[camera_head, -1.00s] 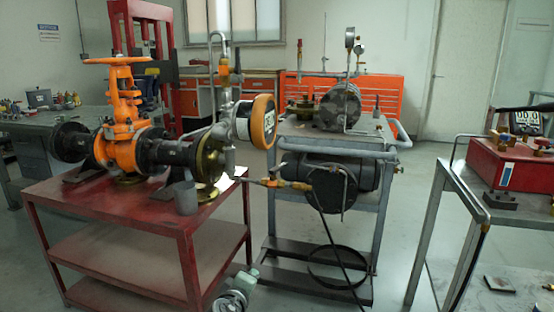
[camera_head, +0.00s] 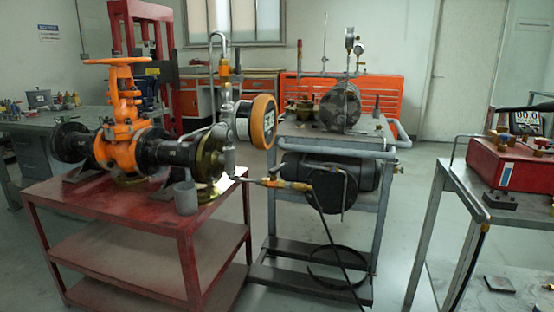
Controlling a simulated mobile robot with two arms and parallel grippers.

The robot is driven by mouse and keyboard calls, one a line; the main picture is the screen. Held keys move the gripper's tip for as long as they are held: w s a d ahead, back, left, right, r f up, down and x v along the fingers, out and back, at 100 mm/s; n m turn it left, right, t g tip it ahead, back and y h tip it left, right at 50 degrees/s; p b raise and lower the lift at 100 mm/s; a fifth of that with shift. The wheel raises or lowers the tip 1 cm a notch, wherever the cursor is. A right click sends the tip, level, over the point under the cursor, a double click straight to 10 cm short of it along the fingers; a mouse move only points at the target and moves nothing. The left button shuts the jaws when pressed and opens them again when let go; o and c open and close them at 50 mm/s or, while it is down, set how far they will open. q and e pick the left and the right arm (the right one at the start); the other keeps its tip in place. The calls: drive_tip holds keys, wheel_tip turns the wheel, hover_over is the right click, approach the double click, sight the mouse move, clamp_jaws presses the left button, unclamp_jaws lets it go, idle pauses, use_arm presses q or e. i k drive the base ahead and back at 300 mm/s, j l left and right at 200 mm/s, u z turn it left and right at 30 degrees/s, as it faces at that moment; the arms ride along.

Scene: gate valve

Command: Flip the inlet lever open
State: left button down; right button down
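The orange gate valve (camera_head: 124,125) with its round handwheel (camera_head: 117,61) stands between dark flanges on a red table. At its right end are a brass-coloured flange (camera_head: 209,158), upright piping and a round orange-rimmed gauge (camera_head: 262,122). A small orange-and-brass fitting (camera_head: 285,184) sits on the hose line right of the table. Another orange fitting (camera_head: 224,72) is on the upright pipe below its bend. Which small part is the inlet lever, and its position, I cannot tell at this size. Neither of my grippers is in view.
The red table (camera_head: 90,196) has a grey cup (camera_head: 186,198) near its front right. A compressor (camera_head: 330,172) on a grey cart (camera_head: 383,215) stands right of it, its black hose reaching the floor. A red box (camera_head: 510,163) sits on the right-hand table.

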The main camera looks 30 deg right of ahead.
sight(275, 171)
drive_tip(key=i+l, duration=0.15)
drive_tip(key=l, duration=0.25)
drive_tip(key=i+l, duration=0.15)
drive_tip(key=l, duration=0.25)
drive_tip(key=i+l, duration=0.15)
drive_tip(key=l, duration=0.25)
drive_tip(key=i+l, duration=0.2)
drive_tip(key=l, duration=0.2)
drive_tip(key=i+l, duration=0.15)
drive_tip(key=l, duration=0.25)
drive_tip(key=i+l+u, duration=0.1)
drive_tip(key=l, duration=0.3)
